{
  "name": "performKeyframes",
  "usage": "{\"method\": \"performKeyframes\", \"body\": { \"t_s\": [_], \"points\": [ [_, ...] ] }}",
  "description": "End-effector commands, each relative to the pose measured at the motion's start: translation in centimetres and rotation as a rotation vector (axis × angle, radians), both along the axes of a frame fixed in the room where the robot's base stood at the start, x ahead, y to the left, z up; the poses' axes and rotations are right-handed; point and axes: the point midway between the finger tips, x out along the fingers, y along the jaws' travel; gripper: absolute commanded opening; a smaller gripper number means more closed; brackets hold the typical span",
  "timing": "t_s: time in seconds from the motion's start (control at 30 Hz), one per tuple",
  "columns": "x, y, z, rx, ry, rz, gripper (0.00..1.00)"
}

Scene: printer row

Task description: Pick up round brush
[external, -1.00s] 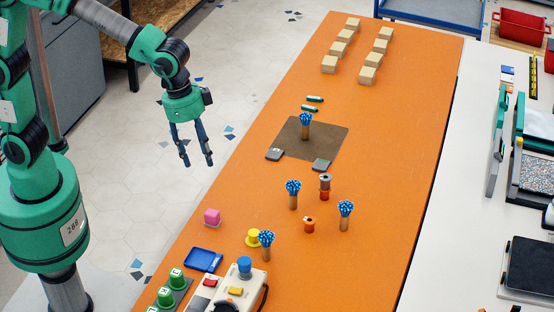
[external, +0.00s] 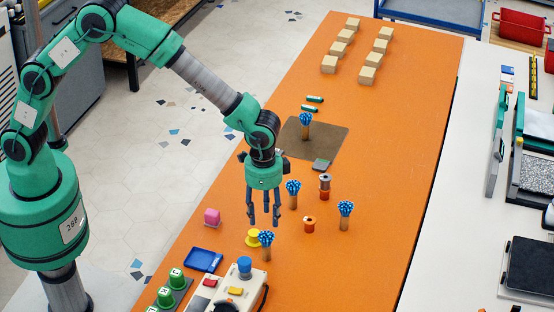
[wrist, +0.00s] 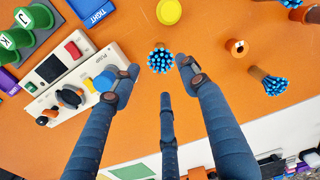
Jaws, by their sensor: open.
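Several round brushes with blue bristle heads and brown handles stand upright on the orange table. One brush (external: 266,240) is near the yellow disc, another (external: 293,188) is just right of my gripper, a third (external: 345,210) is further right, and one (external: 306,119) stands on the brown mat. My gripper (external: 264,218) is open and empty, pointing down above the table. In the wrist view, a brush head (wrist: 160,60) appears between and just beyond the open fingertips.
A control box (external: 226,295) with buttons and a blue tray (external: 203,260) are at the front. Wooden blocks (external: 367,75) are at the far end. The table's right side is clear.

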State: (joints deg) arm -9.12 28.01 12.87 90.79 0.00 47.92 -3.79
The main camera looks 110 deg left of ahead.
Motion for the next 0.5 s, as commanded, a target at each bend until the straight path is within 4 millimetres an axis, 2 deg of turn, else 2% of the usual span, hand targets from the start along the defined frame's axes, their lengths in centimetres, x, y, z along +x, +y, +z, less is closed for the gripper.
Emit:
{"method": "performKeyframes", "body": {
  "t_s": [0.13,0.5],
  "points": [
    [0.4,0.28,-0.99,-0.002,0.007,0.004,0.45],
    [0.4,0.27,-1.14,-0.001,0.007,0.004,0.45]
  ]
}}
